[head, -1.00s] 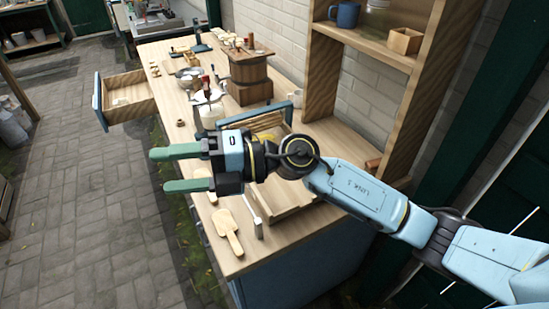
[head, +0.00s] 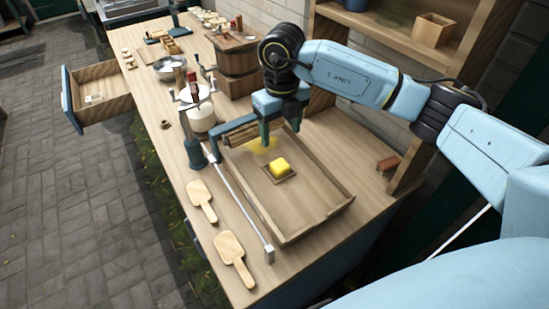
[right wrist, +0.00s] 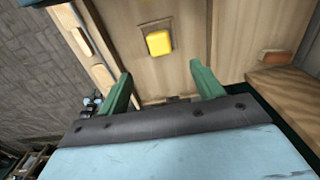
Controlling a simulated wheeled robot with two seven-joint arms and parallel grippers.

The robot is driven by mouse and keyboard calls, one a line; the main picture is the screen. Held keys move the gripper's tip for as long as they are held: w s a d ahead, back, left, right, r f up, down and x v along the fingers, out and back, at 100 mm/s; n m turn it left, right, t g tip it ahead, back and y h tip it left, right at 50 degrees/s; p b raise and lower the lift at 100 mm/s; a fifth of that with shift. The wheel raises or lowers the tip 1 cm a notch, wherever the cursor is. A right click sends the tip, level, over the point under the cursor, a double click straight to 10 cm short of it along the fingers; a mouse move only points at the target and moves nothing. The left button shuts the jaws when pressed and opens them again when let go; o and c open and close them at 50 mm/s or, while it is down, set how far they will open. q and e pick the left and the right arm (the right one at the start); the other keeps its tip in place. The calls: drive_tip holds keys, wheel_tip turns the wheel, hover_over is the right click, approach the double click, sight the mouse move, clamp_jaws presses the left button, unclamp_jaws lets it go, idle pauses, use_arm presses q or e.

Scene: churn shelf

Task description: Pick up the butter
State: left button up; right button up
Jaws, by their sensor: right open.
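The yellow butter (head: 281,167) is a small block on a small square wooden piece in the shallow wooden tray (head: 318,222) on the bench. My right gripper (head: 280,138) points down over the tray, just behind the butter in the head view, with its green fingers apart and empty. In the right wrist view the butter (right wrist: 159,42) shows beyond the open fingertips (right wrist: 160,74), roughly centred between them and not touched. My left gripper is not in view.
A metal bar (head: 243,205) runs along the tray's left side. Two wooden paddles (head: 235,256) lie to its left. A glass jar (head: 200,112) and a wooden churn (head: 234,68) stand behind. A shelf upright (head: 412,165) rises at right.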

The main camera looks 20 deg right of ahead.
sight(280, 164)
drive_tip(key=f, duration=0.3)
drive_tip(key=shift+s+f, duration=0.3)
wheel_tip(280, 164, down, 2)
drive_tip(key=shift+f, duration=0.4)
drive_tip(key=shift+w+f+p, duration=0.15)
drive_tip(key=shift+f+p, duration=0.25)
drive_tip(key=shift+f, duration=0.4)
wheel_tip(280, 164, down, 3)
drive_tip(key=shift+w+r, duration=0.15)
drive_tip(key=shift+r, duration=0.05)
drive_tip(key=shift+f, duration=0.5)
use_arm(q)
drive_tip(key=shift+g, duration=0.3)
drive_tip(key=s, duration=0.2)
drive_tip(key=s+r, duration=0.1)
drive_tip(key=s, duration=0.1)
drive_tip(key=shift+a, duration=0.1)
use_arm(e)
drive_tip(key=c, duration=1.1)
